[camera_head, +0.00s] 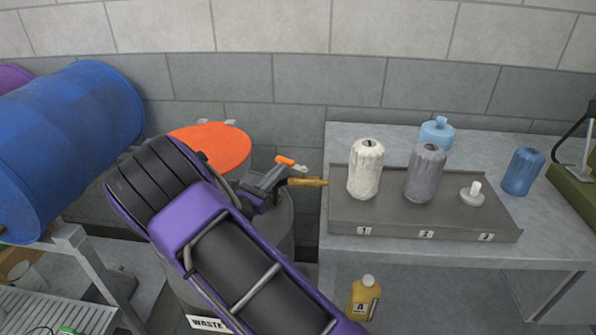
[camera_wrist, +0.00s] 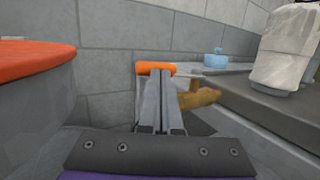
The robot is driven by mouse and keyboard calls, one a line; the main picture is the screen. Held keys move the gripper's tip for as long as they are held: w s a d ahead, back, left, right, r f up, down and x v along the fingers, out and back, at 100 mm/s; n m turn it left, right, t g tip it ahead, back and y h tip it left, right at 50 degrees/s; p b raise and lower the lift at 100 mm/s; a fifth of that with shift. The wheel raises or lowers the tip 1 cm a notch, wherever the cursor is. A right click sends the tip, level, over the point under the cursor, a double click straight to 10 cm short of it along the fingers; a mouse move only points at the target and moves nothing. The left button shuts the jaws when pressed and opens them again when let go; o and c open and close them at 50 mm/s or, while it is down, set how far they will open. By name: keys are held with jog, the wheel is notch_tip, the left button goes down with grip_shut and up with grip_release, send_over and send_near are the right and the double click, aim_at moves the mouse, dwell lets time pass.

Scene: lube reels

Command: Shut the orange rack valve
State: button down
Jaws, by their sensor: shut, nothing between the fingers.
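An orange valve handle (camera_head: 286,161) shows beside the tip of my gripper (camera_head: 277,174), above a brass-coloured valve body or spout (camera_head: 307,182) that points right. In the wrist view the orange handle (camera_wrist: 155,68) lies crosswise at the fingertips (camera_wrist: 158,74), partly hidden by them. The brass part (camera_wrist: 199,96) shows just right of the fingers. My gripper is shut with nothing between its fingers. Whether the fingers touch the handle I cannot tell. My arm and gripper hide where the valve is attached.
An orange round top (camera_head: 212,147) stands left of my gripper, and a drum labelled WASTE (camera_head: 207,323) below. A blue drum (camera_head: 65,140) lies on a rack at left. At right, a bench (camera_head: 420,255) holds a grey tray (camera_head: 400,220) with white and grey wrapped containers.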

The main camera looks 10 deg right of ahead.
jog(key=shift+w+d+m+g+h, duration=0.4)
jog(key=shift+w+g+h, duration=0.2)
jog(key=shift+w, duration=0.25)
jog(key=shift+w+d+m+g+h, duration=0.25)
jog(key=shift+w+m+g+h, duration=0.3)
jog(key=shift+w, duration=0.35)
